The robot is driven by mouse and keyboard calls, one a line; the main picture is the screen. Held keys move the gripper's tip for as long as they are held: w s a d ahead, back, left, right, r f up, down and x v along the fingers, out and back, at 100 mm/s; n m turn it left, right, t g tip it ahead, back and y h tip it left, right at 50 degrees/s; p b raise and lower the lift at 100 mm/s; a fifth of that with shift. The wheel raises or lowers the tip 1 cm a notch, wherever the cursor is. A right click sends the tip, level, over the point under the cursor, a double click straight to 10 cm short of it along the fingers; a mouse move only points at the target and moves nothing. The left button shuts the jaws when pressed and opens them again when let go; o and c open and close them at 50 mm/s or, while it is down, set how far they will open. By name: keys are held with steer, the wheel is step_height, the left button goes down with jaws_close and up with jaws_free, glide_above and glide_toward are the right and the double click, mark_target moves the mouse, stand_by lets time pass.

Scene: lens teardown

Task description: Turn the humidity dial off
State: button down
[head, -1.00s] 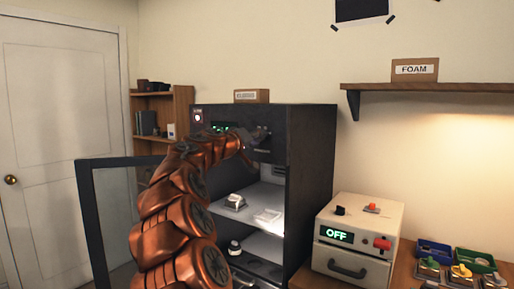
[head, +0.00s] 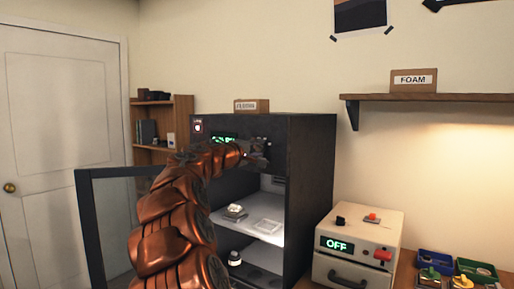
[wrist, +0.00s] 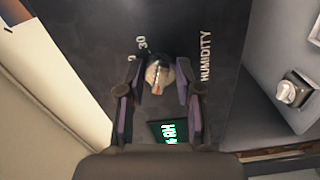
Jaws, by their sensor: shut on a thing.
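The humidity dial (wrist: 158,74) is a small round knob with a pale face and a red mark, on the dark front panel beside the word HUMIDITY and a 30 mark. My gripper (wrist: 160,82) has its purple-padded fingers on either side of the dial and is shut on it. In the head view my gripper (head: 258,151) is at the top front of the dark cabinet (head: 311,180) and hides the dial. A green display (wrist: 168,133) is partly visible in the wrist view; its full reading is cut off.
The cabinet's glass door (head: 103,230) stands open to the left. Small parts (head: 235,211) sit on a shelf inside. A cream box (head: 384,229) with an OFF display stands to the right, near small coloured trays (head: 477,269). A wall shelf (head: 440,97) is above.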

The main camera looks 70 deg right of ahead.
stand_by(0.4)
steer(key=c, duration=0.8)
jaws_free()
steer(key=shift+o, duration=0.2)
steer(key=v, duration=1.2)
